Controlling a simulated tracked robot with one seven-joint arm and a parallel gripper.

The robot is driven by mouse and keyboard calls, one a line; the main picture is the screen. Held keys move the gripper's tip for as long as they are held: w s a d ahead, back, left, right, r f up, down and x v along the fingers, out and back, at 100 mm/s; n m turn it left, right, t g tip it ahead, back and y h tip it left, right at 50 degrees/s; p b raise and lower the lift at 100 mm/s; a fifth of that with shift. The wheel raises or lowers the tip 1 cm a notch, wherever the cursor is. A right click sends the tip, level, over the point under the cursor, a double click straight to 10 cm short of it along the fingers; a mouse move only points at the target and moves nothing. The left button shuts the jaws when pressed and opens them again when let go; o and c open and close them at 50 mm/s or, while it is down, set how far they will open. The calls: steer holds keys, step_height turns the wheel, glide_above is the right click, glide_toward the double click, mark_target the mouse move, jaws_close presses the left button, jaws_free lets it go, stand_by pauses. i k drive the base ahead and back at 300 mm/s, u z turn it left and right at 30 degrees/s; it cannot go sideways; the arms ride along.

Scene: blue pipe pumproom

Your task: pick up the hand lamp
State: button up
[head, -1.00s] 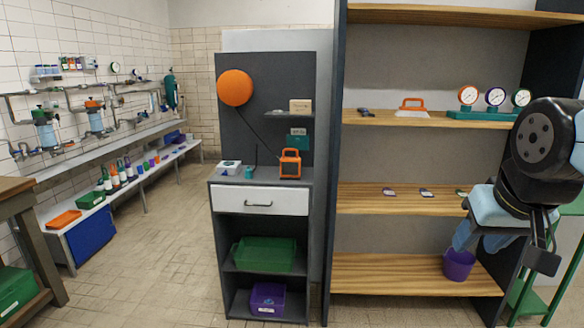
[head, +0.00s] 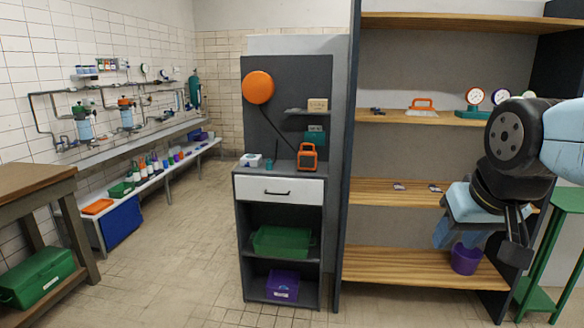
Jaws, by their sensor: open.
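The hand lamp is most likely the orange framed device (head: 307,157) with a dark face and a top handle. It stands upright on the grey cabinet top (head: 262,168), towards its right side. My gripper (head: 520,236) hangs at the right of the head view, in front of the wooden shelves and well apart from the lamp. Its dark fingers point down and look empty. Part of the shelf unit is hidden behind my arm.
A white box (head: 250,160) and a small teal cup (head: 269,165) stand left of the lamp. An orange disc (head: 258,87) hangs above on the back panel, with a dark cable below. A dark shelf upright (head: 348,160) rises right of the cabinet. Floor in front is clear.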

mark_target(307, 161)
steer(key=u, duration=0.4)
steer(key=k, duration=1)
steer(key=u, duration=0.35)
steer(key=i, duration=0.95)
steer(key=z, duration=0.45)
steer(key=k, duration=1.05)
steer(key=z, duration=0.65)
steer(key=i, duration=1.1)
steer(key=z, duration=0.4)
steer(key=i, duration=1.15)
steer(key=u, duration=0.2)
